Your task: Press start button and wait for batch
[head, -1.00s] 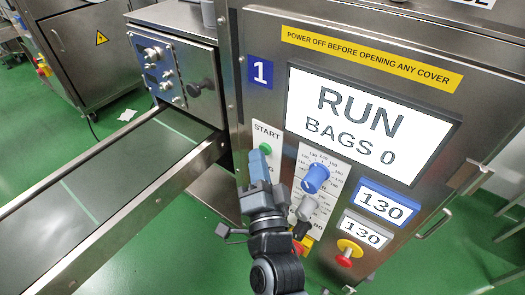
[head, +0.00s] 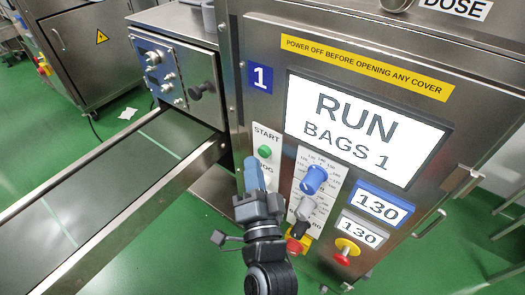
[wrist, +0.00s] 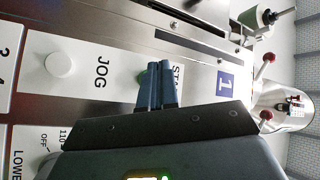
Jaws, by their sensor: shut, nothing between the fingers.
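The green start button (head: 264,152) sits under the START label on the front panel of machine 1. The fingertips (wrist: 157,72) appear apart from the panel, but the gap is hard to judge. The display (head: 360,128) reads RUN and BAGS 1.
Another red button (head: 342,259) sits lower right. A conveyor (head: 110,192) runs at the left. A white JOG button (wrist: 60,65) shows in the wrist view.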

